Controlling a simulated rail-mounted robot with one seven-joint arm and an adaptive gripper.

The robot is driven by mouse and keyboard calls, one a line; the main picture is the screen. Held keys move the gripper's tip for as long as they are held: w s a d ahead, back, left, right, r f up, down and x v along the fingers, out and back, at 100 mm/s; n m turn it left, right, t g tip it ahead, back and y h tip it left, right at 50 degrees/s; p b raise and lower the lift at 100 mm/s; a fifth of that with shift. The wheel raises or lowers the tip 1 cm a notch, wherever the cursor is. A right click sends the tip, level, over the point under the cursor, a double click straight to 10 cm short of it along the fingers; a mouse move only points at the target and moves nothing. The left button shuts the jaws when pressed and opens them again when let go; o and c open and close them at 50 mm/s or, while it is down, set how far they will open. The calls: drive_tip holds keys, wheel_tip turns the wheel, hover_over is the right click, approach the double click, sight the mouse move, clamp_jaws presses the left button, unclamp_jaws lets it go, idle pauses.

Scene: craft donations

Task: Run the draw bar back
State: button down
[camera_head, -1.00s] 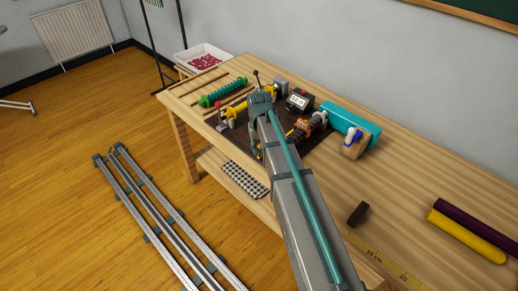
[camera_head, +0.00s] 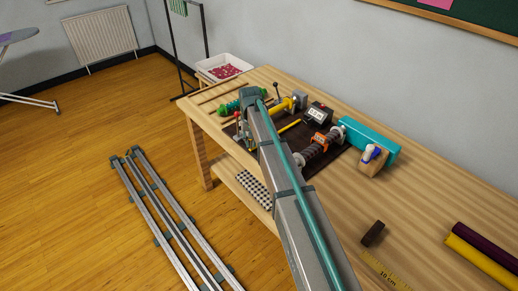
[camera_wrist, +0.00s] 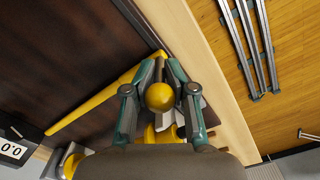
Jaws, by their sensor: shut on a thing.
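My gripper (camera_wrist: 161,72) is shut on the yellow-knobbed draw bar (camera_wrist: 160,97) in the wrist view. The round knob sits between the fingers, with a dark stem beyond it. The fingers hide most of the part they grip. A long straight yellow strip (camera_wrist: 95,100) lies slantwise on the dark board (camera_wrist: 60,60), its far end close to the fingertips. The strip also shows in the head view (camera_head: 289,126). There my arm hides most of the gripper, and the grip itself cannot be made out.
A counter box (camera_wrist: 12,150) reads 0.0. An orange clamp with a dark ribbed cylinder (camera_head: 317,146), a teal box (camera_head: 370,138), and a green ribbed roller (camera_head: 240,104) stand around the board. The table edge (camera_wrist: 205,60) is close to my gripper.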

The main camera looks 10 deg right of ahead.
drive_tip(key=shift+w+r, duration=0.15)
drive_tip(key=shift+r, duration=0.05)
drive_tip(key=c, duration=1.2)
unclamp_jaws()
drive_tip(key=shift+d+r, duration=0.1)
wheel_tip(320, 180, up, 12)
drive_tip(key=shift+f, duration=0.15)
